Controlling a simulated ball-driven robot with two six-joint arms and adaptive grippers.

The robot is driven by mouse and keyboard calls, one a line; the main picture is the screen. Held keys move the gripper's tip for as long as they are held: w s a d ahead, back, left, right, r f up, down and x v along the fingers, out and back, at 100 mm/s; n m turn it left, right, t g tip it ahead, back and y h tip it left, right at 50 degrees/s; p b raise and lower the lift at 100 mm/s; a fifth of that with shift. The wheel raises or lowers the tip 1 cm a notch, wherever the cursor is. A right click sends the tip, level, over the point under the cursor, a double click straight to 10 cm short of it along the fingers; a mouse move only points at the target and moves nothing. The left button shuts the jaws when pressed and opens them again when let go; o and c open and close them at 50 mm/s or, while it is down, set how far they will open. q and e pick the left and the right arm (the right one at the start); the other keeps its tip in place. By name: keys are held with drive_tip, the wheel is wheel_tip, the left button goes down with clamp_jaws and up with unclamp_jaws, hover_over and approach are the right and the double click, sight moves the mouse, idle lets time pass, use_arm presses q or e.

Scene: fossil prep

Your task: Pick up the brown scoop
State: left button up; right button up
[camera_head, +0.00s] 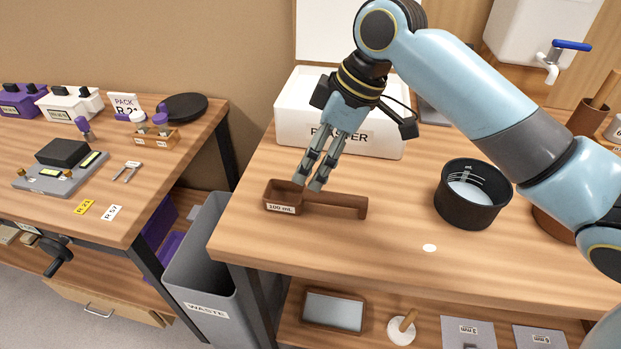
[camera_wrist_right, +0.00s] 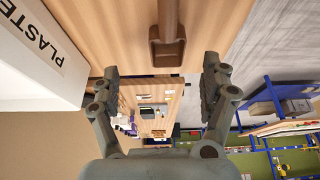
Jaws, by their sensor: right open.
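The brown scoop (camera_head: 338,207) lies on the wooden table near its left edge. Its square cup, labelled 100 mL, is at the left and its straight handle points right. My right gripper (camera_head: 311,184) hangs fingers-down at the scoop, close to where the cup meets the handle; the exact gap is hard to tell. In the right wrist view the scoop (camera_wrist_right: 167,48) shows its cup just ahead of the fingertips, with the handle running up out of the frame. The right gripper (camera_wrist_right: 160,73) is open and empty between its spread fingers. My left gripper is not in view.
A white plaster box (camera_head: 380,140) stands behind the gripper. A black measuring bowl (camera_head: 473,210) stands to the right. A grey waste bin (camera_head: 190,270) is beyond the table's left edge. The table front is clear except for a small white spot (camera_head: 429,248).

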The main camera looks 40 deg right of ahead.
sight(300, 191)
drive_tip(key=shift+s+a+f, duration=0.1)
drive_tip(key=shift+a+f, duration=0.15)
drive_tip(key=shift+f, duration=0.3)
drive_tip(key=shift+a+f, duration=0.2)
drive_tip(key=shift+f, duration=0.6)
drive_tip(key=x, duration=0.4)
drive_tip(key=shift+a+f, duration=0.3)
drive_tip(key=shift+w+f, duration=0.2)
drive_tip(key=shift+f, duration=0.15)
drive_tip(key=shift+c, duration=0.3)
drive_tip(key=shift+s, duration=0.1)
drive_tip(key=c, duration=1.3)
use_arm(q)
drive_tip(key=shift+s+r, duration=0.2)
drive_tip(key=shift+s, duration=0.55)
